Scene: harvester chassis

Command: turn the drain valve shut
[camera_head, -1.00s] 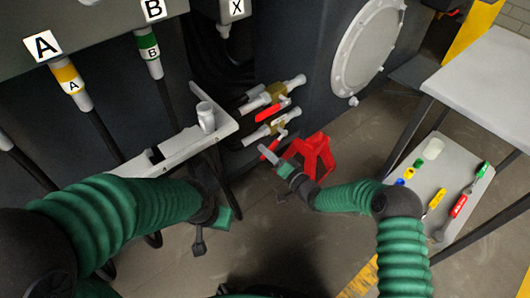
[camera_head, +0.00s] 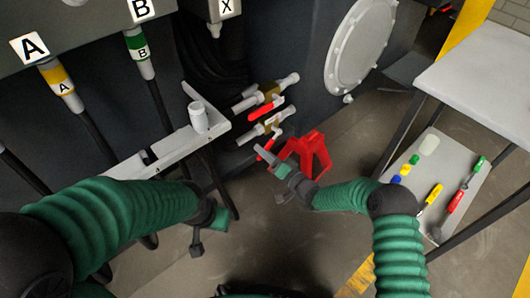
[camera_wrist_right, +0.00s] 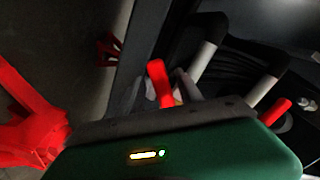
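Two brass valves with white pipe ends stick out of the dark chassis in the head view, an upper valve (camera_head: 268,92) and a lower valve (camera_head: 268,125), each with a red lever. Which one is the drain valve, I cannot tell. My right gripper (camera_head: 266,158) is at the end of the lower valve's red lever (camera_head: 269,145). In the right wrist view a red lever (camera_wrist_right: 159,82) stands just beyond the gripper's front edge; a firm hold cannot be made out. My left gripper (camera_head: 205,235) hangs below the white shelf, away from the valves; its fingers are unclear.
A red stand (camera_head: 308,152) is on the floor right beside my right gripper. A white shelf (camera_head: 165,150) with a white cup (camera_head: 198,116) lies left of the valves. A grey table (camera_head: 480,85) and a low shelf with tools (camera_head: 450,165) stand at right.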

